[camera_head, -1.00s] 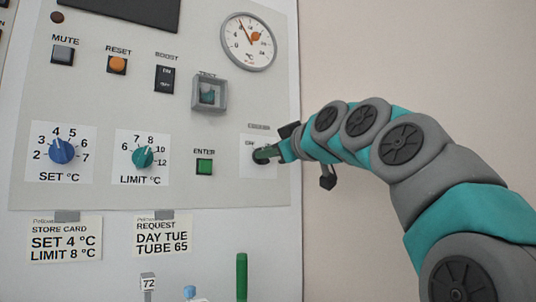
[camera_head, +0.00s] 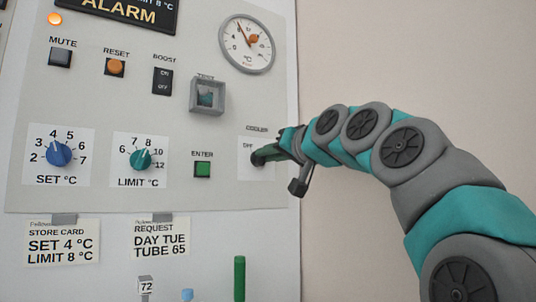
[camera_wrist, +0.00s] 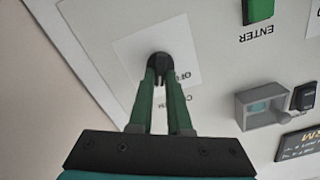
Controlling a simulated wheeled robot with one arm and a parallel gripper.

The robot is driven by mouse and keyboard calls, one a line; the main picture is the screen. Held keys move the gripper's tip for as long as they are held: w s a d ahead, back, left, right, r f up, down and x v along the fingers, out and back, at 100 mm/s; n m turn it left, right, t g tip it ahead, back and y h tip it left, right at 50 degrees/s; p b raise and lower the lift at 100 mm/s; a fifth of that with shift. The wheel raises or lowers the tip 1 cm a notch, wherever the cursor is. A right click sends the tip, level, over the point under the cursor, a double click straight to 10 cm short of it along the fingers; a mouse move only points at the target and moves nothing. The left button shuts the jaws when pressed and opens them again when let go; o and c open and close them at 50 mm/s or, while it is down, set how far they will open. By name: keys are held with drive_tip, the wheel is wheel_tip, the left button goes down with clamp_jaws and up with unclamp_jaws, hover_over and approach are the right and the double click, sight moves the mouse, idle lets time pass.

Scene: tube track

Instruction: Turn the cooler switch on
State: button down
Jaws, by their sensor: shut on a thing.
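The cooler switch is a black knob (camera_wrist: 159,60) on a white label plate (camera_wrist: 181,43), at the right edge of the panel under the word COOLER. My gripper (camera_wrist: 161,77) has its two green fingers closed on the knob's sides. In the head view my gripper (camera_head: 259,156) reaches in from the right and covers most of the knob. Part of the OFF marking shows beside the knob in both views. The ON marking and the knob's exact pointing direction are hidden by my fingers.
The panel also carries the green ENTER button (camera_head: 203,169), a guarded TEST switch (camera_head: 208,95), the BOOST switch (camera_head: 163,81), the LIMIT dial (camera_head: 140,159) and the SET dial (camera_head: 58,153). An orange lamp (camera_head: 55,19) glows beside an ALARM display (camera_head: 118,12). Open wall lies right.

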drive_tip(key=shift+d+m, duration=0.1)
drive_tip(key=shift+m, duration=1.2)
drive_tip(key=shift+f+m, duration=0.1)
drive_tip(key=shift+m, duration=0.2)
drive_tip(key=c, duration=0.9)
unclamp_jaws()
drive_tip(key=shift+o, duration=0.2)
drive_tip(key=b+v, duration=0.1)
drive_tip(key=v, duration=0.6)
drive_tip(key=shift+s+d, duration=0.2)
drive_tip(key=shift+s, duration=0.1)
